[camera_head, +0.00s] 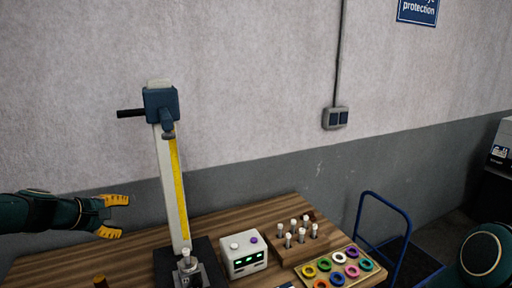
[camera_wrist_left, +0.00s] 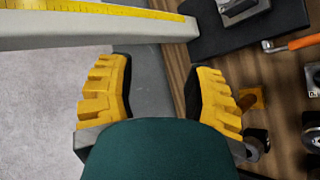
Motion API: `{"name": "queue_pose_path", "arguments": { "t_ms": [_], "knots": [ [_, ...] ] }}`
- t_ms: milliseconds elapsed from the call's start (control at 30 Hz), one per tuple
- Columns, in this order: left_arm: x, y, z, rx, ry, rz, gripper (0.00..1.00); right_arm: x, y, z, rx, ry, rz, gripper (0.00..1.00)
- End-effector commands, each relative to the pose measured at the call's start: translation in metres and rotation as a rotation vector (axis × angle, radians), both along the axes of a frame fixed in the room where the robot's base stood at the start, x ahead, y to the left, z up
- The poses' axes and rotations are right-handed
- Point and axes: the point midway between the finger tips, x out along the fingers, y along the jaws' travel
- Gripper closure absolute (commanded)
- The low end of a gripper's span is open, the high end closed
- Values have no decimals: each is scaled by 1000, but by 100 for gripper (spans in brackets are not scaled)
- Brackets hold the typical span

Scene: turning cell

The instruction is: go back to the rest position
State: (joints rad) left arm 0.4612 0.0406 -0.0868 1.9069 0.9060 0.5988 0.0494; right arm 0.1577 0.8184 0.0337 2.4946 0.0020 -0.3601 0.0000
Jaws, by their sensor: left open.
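My left gripper (camera_head: 118,216) is at the left of the head view, its yellow fingers apart with nothing between them. It is left of the upright column of the measuring stand (camera_head: 172,185) and above the left part of the wooden table (camera_head: 120,255). In the left wrist view the two yellow fingers (camera_wrist_left: 165,95) are spread wide and empty. The stand's column (camera_wrist_left: 100,32) crosses the top of that view, beyond the fingertips. My right gripper is not in view; only a dark rounded part of my own body shows at the lower right of the head view.
A white box with green lights (camera_head: 245,262), a wooden block with several pins (camera_head: 303,245) and a tray of coloured rings (camera_head: 328,264) stand right of the stand. A blue-railed cart (camera_head: 405,245) is beside the table. An orange-handled tool (camera_wrist_left: 305,41) lies near the stand's base.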

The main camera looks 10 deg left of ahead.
Motion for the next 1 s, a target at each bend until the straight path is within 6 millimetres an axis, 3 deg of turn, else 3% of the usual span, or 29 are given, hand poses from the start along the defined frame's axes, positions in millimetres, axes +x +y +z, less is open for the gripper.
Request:
{"name": "queue_pose_path", "arguments": {
  "t_ms": [33,100,267,400,500,700,900,1000],
  "knots": [
    [3,-15,-36,28,64,-34,48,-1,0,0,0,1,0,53],
    [3,-36,-80,81,141,-86,48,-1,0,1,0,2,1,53],
    [-12,-89,-177,221,290,-246,48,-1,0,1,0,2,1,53],
    [-40,-143,-253,356,371,-439,48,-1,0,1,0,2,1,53],
    [-68,-184,-298,446,391,-598,48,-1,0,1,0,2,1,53],
    [-124,-252,-351,557,345,-881,48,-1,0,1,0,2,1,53],
    [-182,-309,-377,589,245,-1119,48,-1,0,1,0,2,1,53],
    [-175,-304,-403,597,249,-1100,48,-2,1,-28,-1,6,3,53]
  ]
}}
